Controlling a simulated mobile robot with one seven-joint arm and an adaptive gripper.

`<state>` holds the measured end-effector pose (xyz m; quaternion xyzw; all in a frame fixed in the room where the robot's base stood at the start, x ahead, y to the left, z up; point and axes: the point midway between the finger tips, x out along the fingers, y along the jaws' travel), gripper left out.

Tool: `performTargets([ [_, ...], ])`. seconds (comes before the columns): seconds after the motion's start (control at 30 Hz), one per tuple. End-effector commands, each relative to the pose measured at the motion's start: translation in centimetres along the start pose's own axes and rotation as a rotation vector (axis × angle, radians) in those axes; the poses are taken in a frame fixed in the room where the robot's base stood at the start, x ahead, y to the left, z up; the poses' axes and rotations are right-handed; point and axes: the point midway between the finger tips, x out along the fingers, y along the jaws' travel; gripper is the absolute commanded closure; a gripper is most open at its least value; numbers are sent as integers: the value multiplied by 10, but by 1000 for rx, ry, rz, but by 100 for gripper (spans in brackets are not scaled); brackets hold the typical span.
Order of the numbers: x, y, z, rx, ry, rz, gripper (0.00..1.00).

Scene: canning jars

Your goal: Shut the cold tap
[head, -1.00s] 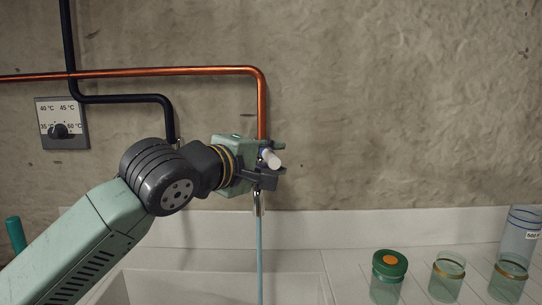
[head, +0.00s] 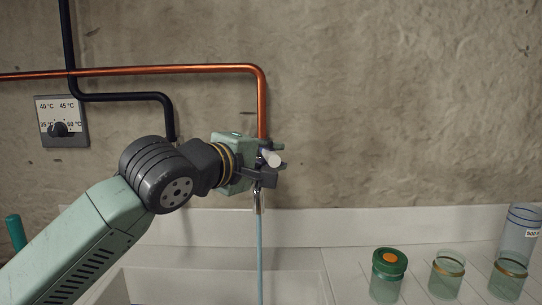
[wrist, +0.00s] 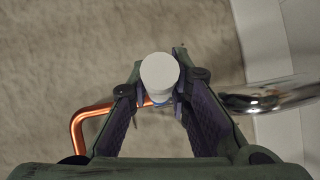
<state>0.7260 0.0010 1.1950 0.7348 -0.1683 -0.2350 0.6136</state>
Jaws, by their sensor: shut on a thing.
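The tap has a pale, round-ended handle (head: 270,157) under the end of the copper pipe, with a bit of blue at its base in the wrist view. A metal spout (head: 259,200) hangs below it, and a thin stream of water (head: 260,255) runs from it into the sink. My gripper (wrist: 160,92) is shut on the tap handle, one finger on each side. In the wrist view the handle's round end faces the camera, and the curved metal spout shows to the right. The tap body is mostly hidden by my gripper.
A copper pipe (head: 170,71) and a black pipe (head: 120,98) run along the wall. A temperature dial (head: 60,129) is at left. A green-lidded jar (head: 388,285), open jars (head: 446,280) and a tall clear container (head: 519,235) stand right of the white sink (head: 297,285).

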Motion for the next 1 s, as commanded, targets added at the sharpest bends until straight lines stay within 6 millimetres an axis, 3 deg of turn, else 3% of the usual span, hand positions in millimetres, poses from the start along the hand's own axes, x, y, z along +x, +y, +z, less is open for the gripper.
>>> performTargets([
  [0.5,-7,0,-9,26,-195,33,100],
  [0.67,-8,0,-10,30,-190,31,100],
  [0.7,-8,0,-10,30,-190,31,79],
  [0.8,-8,-1,-10,30,-190,30,73],
  [1.0,-8,-1,-9,29,-191,28,73],
])
